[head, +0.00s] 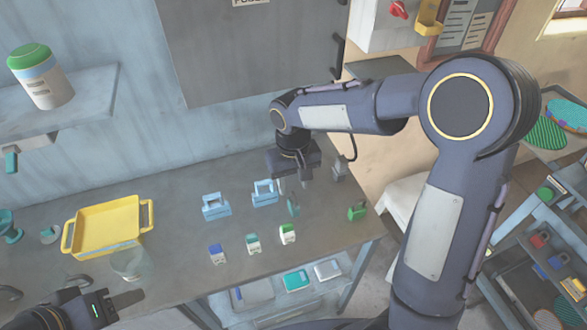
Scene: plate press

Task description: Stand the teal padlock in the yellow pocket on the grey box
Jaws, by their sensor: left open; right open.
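A red padlock-like item (398,9) is on the box to the left of the pocket. My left gripper (122,304) is open and empty at the bottom left, in front of the bench.
On the bench (180,250) are a yellow tray (107,226), a clear glass (130,263), two light-blue holders (216,207), several small labelled items (253,243) and a green padlock (357,211). A shelf with a green-lidded jar (42,76) is at left. A cart (548,225) stands at right.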

